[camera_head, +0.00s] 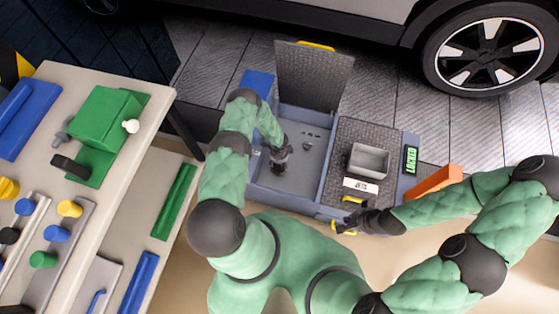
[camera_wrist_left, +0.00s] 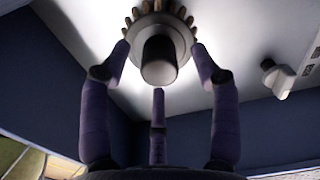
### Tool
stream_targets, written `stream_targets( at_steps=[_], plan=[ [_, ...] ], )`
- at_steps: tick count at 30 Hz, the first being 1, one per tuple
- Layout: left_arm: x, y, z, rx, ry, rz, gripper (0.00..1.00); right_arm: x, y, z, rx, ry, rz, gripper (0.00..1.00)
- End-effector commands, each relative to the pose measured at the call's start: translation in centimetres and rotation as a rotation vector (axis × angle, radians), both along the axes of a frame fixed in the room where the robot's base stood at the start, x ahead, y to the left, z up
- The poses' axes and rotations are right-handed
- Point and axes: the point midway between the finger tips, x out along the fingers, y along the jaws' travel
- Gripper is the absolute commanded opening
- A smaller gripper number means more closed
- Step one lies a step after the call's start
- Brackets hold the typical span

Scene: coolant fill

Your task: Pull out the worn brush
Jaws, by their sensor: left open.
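In the left wrist view, a round grey part with a ring of tan bristles, likely the worn brush (camera_wrist_left: 159,62), sits on a pale surface with its grey stub facing me. My left gripper (camera_wrist_left: 160,72) is open, its fingers spread around the stub with visible gaps. In the head view, my left gripper (camera_head: 279,163) reaches down into an open blue box (camera_head: 288,203) and hides the brush. My right gripper (camera_head: 350,222) is at a yellow handle (camera_head: 341,228) on the box's front; whether it is closed on it is unclear.
The box's grey lid (camera_head: 312,78) stands raised at the back. A grey tray (camera_head: 369,160) and a green "LOCKED" display (camera_head: 411,159) are to the right. A workbench (camera_head: 150,110) stands left; a car wheel (camera_head: 488,48) is behind.

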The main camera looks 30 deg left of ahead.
Motion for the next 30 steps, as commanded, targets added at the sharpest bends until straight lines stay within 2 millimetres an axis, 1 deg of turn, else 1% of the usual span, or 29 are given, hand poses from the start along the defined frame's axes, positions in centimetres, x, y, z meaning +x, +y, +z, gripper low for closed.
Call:
stream_targets(
  at_steps=[1,6,15,16,17,18,20,21,22,26,27,28,30],
  plan=[
    [0.02,0.02,-0.74,0.000,0.000,0.001,0.62,0.00,0.00,-0.50,0.000,0.000,0.000,0.00],
    [0.01,0.00,-1.51,0.000,0.000,0.001,0.62,0.01,0.00,-0.87,0.000,0.000,0.000,0.00],
    [0.03,0.00,-1.53,0.000,0.000,0.000,0.62,0.01,0.00,-0.84,0.000,0.000,0.000,0.00],
    [0.02,0.00,-1.53,0.000,0.000,0.000,0.57,0.01,0.00,-0.84,0.000,0.000,0.000,0.00],
    [0.03,0.00,-1.53,0.000,0.000,0.000,0.48,0.01,0.00,-0.84,0.000,0.000,0.000,0.00],
    [0.03,0.00,-1.53,0.000,0.000,0.000,0.37,0.01,-0.01,-0.84,0.000,0.000,0.000,0.00],
    [0.03,0.00,-1.53,0.000,0.000,0.000,0.20,0.01,-0.01,-0.85,0.000,0.000,0.000,0.00],
    [0.03,-0.01,-1.53,-0.001,0.000,0.000,0.09,0.01,-0.01,-0.85,0.000,0.000,0.000,0.00],
    [0.04,-0.01,-1.53,-0.001,-0.001,0.000,0.01,0.01,-0.01,-0.85,0.000,0.000,0.000,0.00],
    [0.06,-0.04,-1.53,-0.001,-0.001,0.000,0.00,0.01,-0.01,-0.85,0.000,0.000,0.000,0.00],
    [0.07,-0.05,-1.52,-0.001,-0.002,0.000,0.23,0.01,-0.01,-0.85,0.000,0.000,0.000,0.00],
    [0.07,-0.06,-1.52,-0.001,-0.002,0.000,0.15,0.01,-0.01,-0.85,0.000,0.000,0.000,0.00],
    [0.08,-0.07,-1.52,-0.001,-0.002,-0.001,0.14,0.01,-0.01,-0.85,0.000,0.000,0.000,0.00]
  ],
)
